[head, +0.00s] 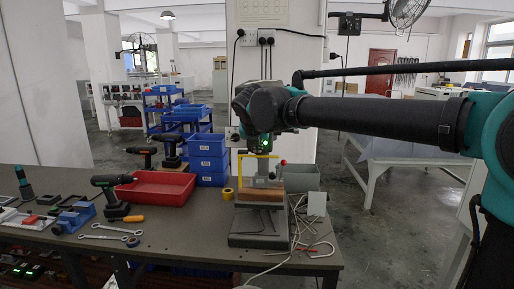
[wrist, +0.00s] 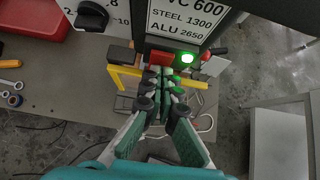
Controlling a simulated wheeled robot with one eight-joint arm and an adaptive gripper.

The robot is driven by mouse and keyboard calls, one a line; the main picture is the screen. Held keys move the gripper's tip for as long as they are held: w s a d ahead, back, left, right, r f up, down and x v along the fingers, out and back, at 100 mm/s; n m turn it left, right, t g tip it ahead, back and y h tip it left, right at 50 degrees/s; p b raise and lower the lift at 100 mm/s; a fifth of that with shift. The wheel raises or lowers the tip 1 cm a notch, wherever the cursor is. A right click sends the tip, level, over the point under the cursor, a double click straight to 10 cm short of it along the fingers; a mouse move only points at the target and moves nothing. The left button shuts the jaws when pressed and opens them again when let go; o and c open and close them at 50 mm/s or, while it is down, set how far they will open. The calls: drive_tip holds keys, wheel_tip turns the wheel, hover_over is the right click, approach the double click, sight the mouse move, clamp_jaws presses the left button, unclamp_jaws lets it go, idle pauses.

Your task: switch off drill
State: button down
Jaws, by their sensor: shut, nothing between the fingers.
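The drill (head: 262,229) is a bench drill press on the workbench, with a yellow guard frame and a brown block on its base. In the wrist view its front panel has a red button (wrist: 159,58) beside a lit green button (wrist: 187,58). The green light also shows in the head view. My gripper (wrist: 163,76) is shut and empty, its fingertips just below the red button in the picture; I cannot tell whether they touch it. In the head view my arm covers the drill's upper part.
A black knob (wrist: 92,15) sits left of the buttons and a red-ended lever (wrist: 218,51) right. The yellow guard (wrist: 124,78) is close to my fingers. A red tray (head: 155,187), blue bins (head: 208,160) and a cordless drill (head: 113,190) stand left on the bench.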

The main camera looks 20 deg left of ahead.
drive_tip(key=shift+w+f+t, duration=0.25)
drive_tip(key=shift+t, duration=0.35)
drive_tip(key=shift+r, duration=0.25)
drive_tip(key=shift+w+a+r, duration=0.1)
drive_tip(key=shift+r, duration=0.6)
